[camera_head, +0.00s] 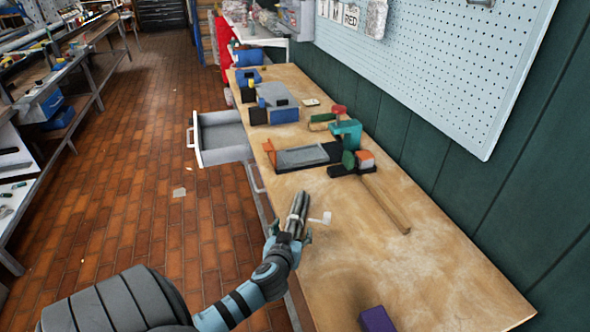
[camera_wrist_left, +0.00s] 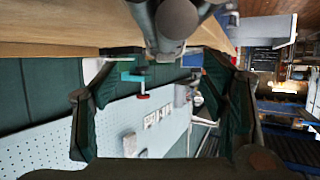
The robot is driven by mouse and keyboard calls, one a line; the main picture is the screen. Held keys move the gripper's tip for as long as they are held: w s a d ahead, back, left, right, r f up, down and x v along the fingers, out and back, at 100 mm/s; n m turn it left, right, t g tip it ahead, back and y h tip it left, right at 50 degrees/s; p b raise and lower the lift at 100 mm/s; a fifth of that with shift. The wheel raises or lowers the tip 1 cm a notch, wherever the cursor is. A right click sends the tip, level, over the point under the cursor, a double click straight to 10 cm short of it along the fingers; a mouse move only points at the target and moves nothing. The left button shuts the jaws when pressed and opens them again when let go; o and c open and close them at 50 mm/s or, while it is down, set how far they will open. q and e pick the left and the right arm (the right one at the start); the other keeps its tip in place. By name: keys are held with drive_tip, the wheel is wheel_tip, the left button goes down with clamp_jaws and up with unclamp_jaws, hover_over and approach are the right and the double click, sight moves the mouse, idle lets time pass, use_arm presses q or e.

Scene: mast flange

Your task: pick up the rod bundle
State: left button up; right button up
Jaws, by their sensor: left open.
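The rod bundle (camera_head: 298,206) is a group of grey rods with a pale band and a white tag (camera_head: 321,218), at the left edge of the wooden bench. My left gripper (camera_head: 289,238) is at its near end, with a finger on each side of the rods in the head view. In the left wrist view the fingers of the left gripper (camera_wrist_left: 160,105) are spread wide. Grey round ends, seemingly the rod bundle (camera_wrist_left: 178,18), show close up at the top of that view. I cannot tell whether the fingers touch the rods. My right gripper is not in view.
The bench (camera_head: 410,270) is clear on its near right, except for a purple block (camera_head: 377,319). A wooden-handled tool (camera_head: 386,203), a grey tray (camera_head: 302,157) and a teal clamp (camera_head: 346,133) lie beyond. An open drawer (camera_head: 222,137) juts out left. A pegboard (camera_head: 440,60) hangs right.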

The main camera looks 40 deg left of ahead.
sight(294, 220)
use_arm(q)
drive_tip(key=x, duration=0.6)
drive_tip(key=shift+a, duration=0.4)
drive_tip(key=shift+s, duration=0.1)
clamp_jaws()
